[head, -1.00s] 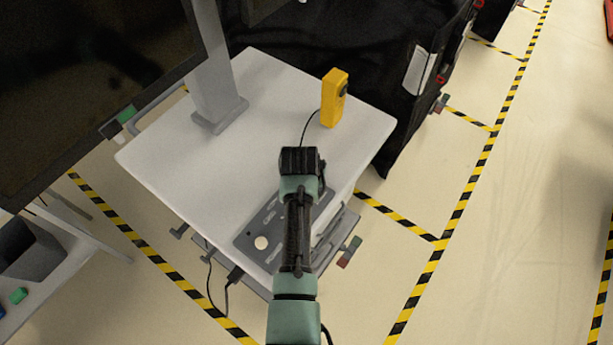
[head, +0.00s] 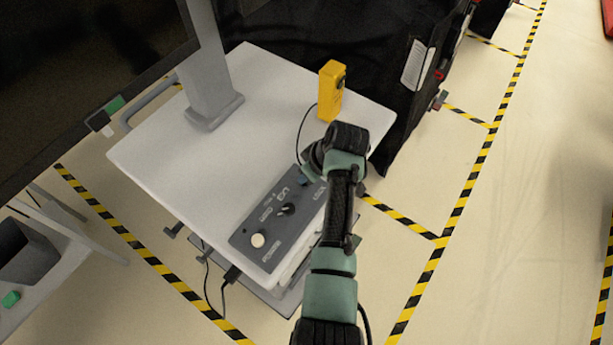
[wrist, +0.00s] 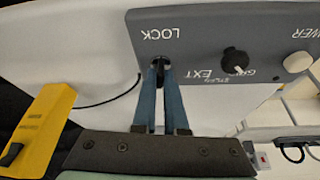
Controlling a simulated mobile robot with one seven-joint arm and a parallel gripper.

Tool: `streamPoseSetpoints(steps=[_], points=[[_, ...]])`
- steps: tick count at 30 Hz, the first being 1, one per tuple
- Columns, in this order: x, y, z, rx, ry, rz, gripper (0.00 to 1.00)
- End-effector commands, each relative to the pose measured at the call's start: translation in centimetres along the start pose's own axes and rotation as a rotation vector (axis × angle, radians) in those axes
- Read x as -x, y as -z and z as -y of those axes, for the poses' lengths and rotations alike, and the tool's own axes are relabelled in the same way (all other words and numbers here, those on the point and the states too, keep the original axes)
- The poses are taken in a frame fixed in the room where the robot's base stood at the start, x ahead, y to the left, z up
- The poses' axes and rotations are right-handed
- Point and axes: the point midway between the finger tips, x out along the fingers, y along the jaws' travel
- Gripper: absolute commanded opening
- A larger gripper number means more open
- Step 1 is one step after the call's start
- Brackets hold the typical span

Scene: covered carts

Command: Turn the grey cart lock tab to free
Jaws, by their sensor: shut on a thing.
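A grey control panel (head: 248,229) is set in the front corner of the white-topped cart (head: 180,160). The wrist view shows the panel (wrist: 200,20) upside down, with the word LOCK near its left end. A small dark lock tab (wrist: 157,63) stands just beside that word. My gripper (wrist: 161,73) has its blue fingers brought together on the tab, which they partly hide. Which way the tab points is hard to tell. In the head view my wrist covers the tab, and only a bit of blue finger shows.
A black selector knob (wrist: 235,60) and a cream button (wrist: 298,62) sit on the same panel. A yellow handheld device (head: 331,91) with a cable stands on the cart top. A grey post (head: 212,65) rises from the cart. A black covered cart (head: 385,60) stands behind.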

Motion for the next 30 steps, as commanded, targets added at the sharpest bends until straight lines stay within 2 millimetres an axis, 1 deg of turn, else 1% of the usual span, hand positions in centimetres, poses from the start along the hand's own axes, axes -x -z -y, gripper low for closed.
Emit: streamPoseSetpoints(steps=[6, 11, 28, 29, 30], points=[[-0.14, -0.06, -0.15, 0.107, 0.043, 0.000, 0.00], [-0.05, -0.04, -0.19, 0.153, 0.061, 0.001, 0.00], [0.03, -0.03, -0.15, 0.178, 0.073, 0.003, 0.00], [0.03, -0.04, -0.14, 0.178, 0.073, 0.003, 0.15], [0.03, -0.04, -0.14, 0.178, 0.073, 0.003, 0.22]])
